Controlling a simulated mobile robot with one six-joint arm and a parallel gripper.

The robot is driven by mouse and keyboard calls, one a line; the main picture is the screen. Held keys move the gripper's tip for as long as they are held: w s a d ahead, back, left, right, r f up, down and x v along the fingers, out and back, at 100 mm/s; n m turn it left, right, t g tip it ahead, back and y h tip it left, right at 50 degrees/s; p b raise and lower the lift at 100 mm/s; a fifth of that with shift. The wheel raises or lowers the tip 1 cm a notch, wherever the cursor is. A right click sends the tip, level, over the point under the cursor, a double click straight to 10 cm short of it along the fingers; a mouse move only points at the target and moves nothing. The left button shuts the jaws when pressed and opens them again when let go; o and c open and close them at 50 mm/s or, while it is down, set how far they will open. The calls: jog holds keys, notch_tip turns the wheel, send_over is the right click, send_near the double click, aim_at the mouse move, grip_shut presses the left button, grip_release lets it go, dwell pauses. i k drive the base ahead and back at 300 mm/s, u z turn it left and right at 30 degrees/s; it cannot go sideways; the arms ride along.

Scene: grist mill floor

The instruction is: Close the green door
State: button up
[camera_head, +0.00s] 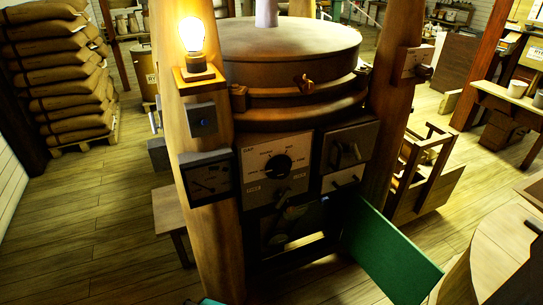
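The green door (388,252) is a flat panel low on the front of the mill cabinet (330,205). It stands open, swung outward to the lower right from the right side of the dark opening (290,228). Inside the opening there are dim parts and a bright patch at the bottom. The door's lower edge is partly cut off by the frame.
A dial panel (276,168) and a handled drawer front (348,150) sit above the opening. Wooden posts flank the cabinet, the left one bearing a lit bulb (192,36). A small stool (175,218) stands left. A round wooden top (500,255) is near the door's right. Floor is clear at left.

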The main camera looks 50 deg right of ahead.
aim_at(402, 270)
jog(key=u, duration=0.65)
jog(key=k, duration=0.15)
jog(key=z, duration=2.3)
jog(key=k, duration=0.85)
jog(key=u, duration=0.2)
jog(key=i, duration=0.55)
